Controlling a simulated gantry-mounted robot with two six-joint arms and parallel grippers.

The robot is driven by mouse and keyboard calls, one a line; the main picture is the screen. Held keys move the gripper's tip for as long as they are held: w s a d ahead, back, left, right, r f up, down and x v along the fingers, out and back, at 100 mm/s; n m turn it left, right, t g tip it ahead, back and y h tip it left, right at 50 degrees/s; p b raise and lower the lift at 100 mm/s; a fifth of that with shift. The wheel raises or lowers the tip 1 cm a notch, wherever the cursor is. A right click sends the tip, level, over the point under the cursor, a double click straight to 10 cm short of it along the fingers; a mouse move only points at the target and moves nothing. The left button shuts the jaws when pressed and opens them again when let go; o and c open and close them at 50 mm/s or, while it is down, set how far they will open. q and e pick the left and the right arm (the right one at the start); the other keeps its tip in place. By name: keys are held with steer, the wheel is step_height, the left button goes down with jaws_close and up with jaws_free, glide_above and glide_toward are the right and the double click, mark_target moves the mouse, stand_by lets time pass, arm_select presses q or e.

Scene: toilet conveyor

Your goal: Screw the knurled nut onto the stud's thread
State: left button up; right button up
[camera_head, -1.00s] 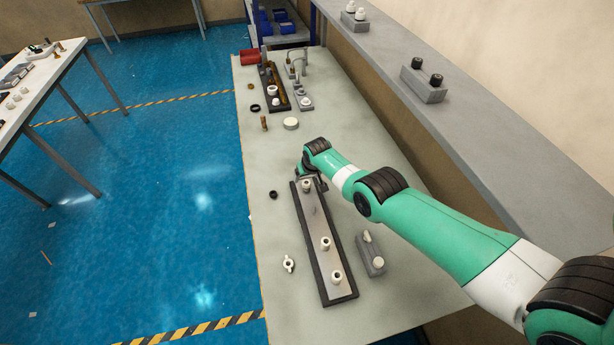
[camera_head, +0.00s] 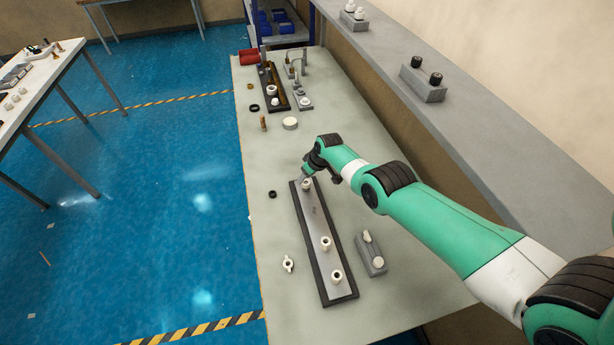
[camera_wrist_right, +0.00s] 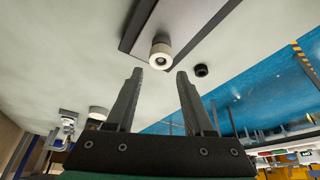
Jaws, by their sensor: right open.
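A dark-edged board with a grey plate (camera_head: 326,249) lies on the bench and carries white round fittings. The far white collar (camera_head: 306,185) stands near the board's far end. In the right wrist view this collar (camera_wrist_right: 161,55) has a dark centre; I cannot tell whether it is the knurled nut, or see a thread in it. My right gripper (camera_head: 306,177) is at that end of the board. In the wrist view its fingers (camera_wrist_right: 160,74) are apart with nothing between them, and the collar shows just beyond the tips. My left gripper is out of view.
A white disc (camera_head: 290,123) and a second fixture (camera_head: 276,88) are farther back. Bare bench lies between.

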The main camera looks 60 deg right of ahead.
mark_target(306, 183)
steer(key=shift+f+b, duration=1.55)
jaws_close()
steer(key=shift+r+m+p, duration=0.1)
steer(key=shift+m+p, duration=0.2)
steer(key=shift+a+m+h, duration=0.1)
steer(key=shift+m+h, duration=0.3)
steer(key=shift+m, duration=0.2)
steer(key=m+g+h, duration=0.1)
steer(key=m, duration=0.2)
steer(key=shift+w, duration=0.1)
steer(key=shift+c, duration=0.4)
jaws_free()
